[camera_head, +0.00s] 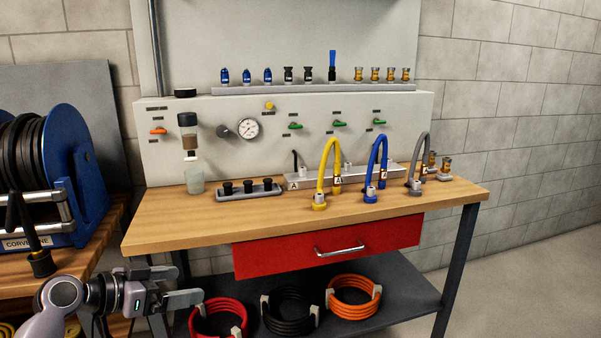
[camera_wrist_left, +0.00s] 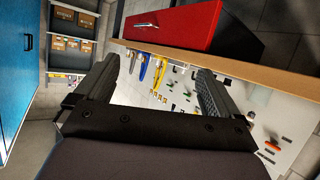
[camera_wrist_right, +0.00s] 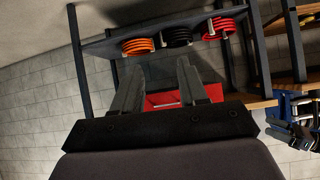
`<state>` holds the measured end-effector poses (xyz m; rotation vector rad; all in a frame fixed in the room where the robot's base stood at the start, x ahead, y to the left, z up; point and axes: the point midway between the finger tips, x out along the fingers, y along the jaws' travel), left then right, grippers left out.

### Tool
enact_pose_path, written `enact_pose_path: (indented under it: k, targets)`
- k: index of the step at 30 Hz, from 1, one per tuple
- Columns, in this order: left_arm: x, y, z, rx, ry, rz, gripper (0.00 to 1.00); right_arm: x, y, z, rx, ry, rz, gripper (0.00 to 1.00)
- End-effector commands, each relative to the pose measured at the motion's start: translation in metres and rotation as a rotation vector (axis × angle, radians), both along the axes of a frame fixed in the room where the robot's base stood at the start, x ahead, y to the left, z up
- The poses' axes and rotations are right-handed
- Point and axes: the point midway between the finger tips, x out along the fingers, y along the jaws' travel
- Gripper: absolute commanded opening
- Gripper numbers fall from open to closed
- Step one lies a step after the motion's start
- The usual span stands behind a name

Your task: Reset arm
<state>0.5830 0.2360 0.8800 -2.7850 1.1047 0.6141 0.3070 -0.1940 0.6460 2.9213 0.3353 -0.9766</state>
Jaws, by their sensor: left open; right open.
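My left gripper (camera_head: 182,286) is at the lower left of the head view, in front of the workbench and below its top. In the left wrist view its two fingers (camera_wrist_left: 155,85) stand apart with nothing between them. My right gripper is outside the head view. In the right wrist view its fingers (camera_wrist_right: 158,90) are apart and empty, with the red drawer (camera_wrist_right: 165,99) seen beyond them. Neither gripper touches anything that I can see.
The wooden workbench (camera_head: 160,230) carries yellow (camera_head: 323,165), blue (camera_head: 372,165) and grey (camera_head: 417,160) hoses. Its red drawer (camera_head: 280,253) is shut. Coiled red (camera_head: 200,322), black (camera_head: 290,330) and orange (camera_head: 352,312) hoses lie on the lower shelf. A blue hose reel (camera_head: 68,150) stands left. Floor at right is clear.

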Motion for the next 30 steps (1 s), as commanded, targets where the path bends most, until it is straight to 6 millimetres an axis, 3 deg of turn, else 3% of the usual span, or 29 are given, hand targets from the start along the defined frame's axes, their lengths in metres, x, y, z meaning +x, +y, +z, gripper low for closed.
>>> enact_pose_path:
  k: [5, 9, 15, 19, 24, 30]
  targets:
    - [-0.03, -0.004, -0.065, 0.041, 0.105, 0.143, 0.96, 0.003, 0.0, 0.019, 0.001, -0.01, -0.005, 0.43]
    - [-0.066, -0.006, -0.111, 0.077, 0.162, 0.255, 0.96, 0.002, -0.002, 0.029, -0.002, -0.007, -0.012, 0.43]
    - [-0.13, -0.01, -0.155, 0.123, 0.202, 0.385, 0.96, 0.001, -0.005, 0.043, -0.008, -0.011, -0.017, 0.43]
    - [-0.177, -0.016, -0.169, 0.145, 0.207, 0.448, 0.96, -0.001, -0.007, 0.052, -0.013, -0.007, -0.018, 0.43]
    - [-0.235, -0.024, -0.173, 0.162, 0.198, 0.501, 0.96, -0.003, -0.007, 0.063, -0.018, -0.014, -0.016, 0.43]
    - [-0.273, -0.032, -0.168, 0.165, 0.182, 0.523, 0.96, -0.005, -0.008, 0.065, -0.024, -0.006, -0.015, 0.43]
